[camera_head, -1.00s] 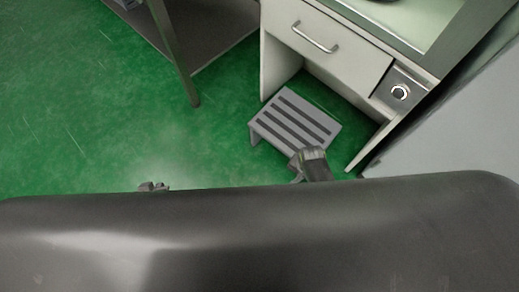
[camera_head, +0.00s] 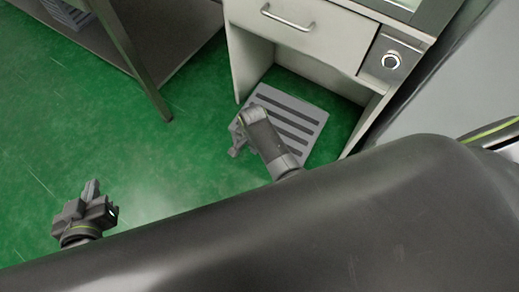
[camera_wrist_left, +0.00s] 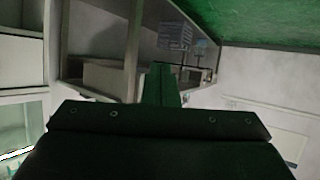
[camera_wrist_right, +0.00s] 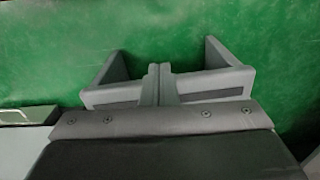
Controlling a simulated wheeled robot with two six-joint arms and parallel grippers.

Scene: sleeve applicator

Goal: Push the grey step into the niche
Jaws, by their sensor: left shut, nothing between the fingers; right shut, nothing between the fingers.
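The grey step (camera_head: 298,117), with dark strips on its top, stands on the green floor at the opening of the niche (camera_head: 342,112) under the white drawer unit. Its far part is between the side panels and its near part sticks out in front. My right gripper (camera_head: 236,147) is shut at the step's near left side, and my forearm hides part of the step. In the right wrist view the shut fingers (camera_wrist_right: 157,82) overlap the step's edge (camera_wrist_right: 112,97); I cannot tell whether they touch. My left gripper (camera_head: 93,188) is shut and empty, away from the step.
The drawer unit's side panels (camera_head: 245,68) bound the niche. A table with a metal leg (camera_head: 130,55) and a lower shelf (camera_head: 180,35) stands at the upper left. A grey wall or panel (camera_head: 435,95) is at the right. The floor (camera_head: 60,140) at left is clear.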

